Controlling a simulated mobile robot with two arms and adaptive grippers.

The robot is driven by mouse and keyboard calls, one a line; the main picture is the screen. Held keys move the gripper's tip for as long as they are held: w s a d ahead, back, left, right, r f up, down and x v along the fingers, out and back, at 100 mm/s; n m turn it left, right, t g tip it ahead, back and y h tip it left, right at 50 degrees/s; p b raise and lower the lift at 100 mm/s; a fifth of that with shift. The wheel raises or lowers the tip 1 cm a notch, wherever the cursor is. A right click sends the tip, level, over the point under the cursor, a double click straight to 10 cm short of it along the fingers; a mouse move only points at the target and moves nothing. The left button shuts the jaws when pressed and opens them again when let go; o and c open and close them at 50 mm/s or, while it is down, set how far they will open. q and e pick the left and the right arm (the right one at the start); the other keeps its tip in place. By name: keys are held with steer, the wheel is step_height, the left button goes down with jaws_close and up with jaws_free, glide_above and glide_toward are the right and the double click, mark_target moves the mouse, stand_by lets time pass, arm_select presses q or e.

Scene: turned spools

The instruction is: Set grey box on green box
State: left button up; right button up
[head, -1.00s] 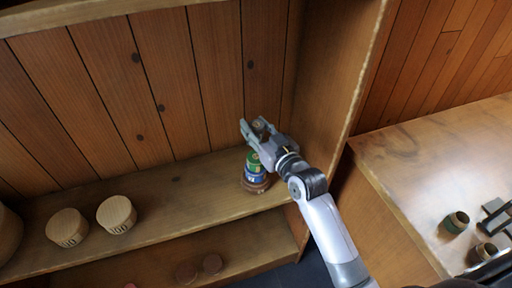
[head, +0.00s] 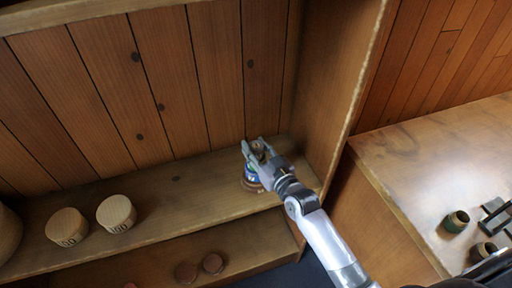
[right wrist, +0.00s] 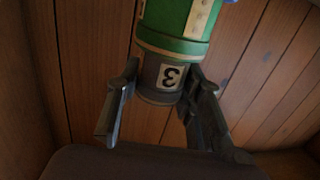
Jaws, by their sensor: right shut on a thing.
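The grey box (right wrist: 160,78), a short round drum marked 3, sits between the fingers of my right gripper (right wrist: 160,105). In the wrist view, which looks upside down, its far end meets the green box (right wrist: 178,25), with no gap showing. The green box has a tan strip on its side. In the head view my right gripper (head: 255,148) is over a stack on the shelf. A blue box (head: 249,171) shows below it, on a brown base. The gripper mostly hides the green box there. My left gripper is not in view.
Two pale wooden round boxes (head: 117,214) stand on the same shelf (head: 175,200) to the left. Brown discs (head: 212,263) lie on the lower shelf. A side wall rises close right of the stack. A table at right holds small dark cups (head: 456,221) and a black object.

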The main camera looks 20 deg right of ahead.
steer(key=o, duration=0.9)
steer(key=shift+o, duration=0.2)
steer(key=shift+r, duration=0.25)
steer(key=b+v, duration=0.1)
steer(key=v, duration=1.1)
steer(key=shift+f, duration=0.2)
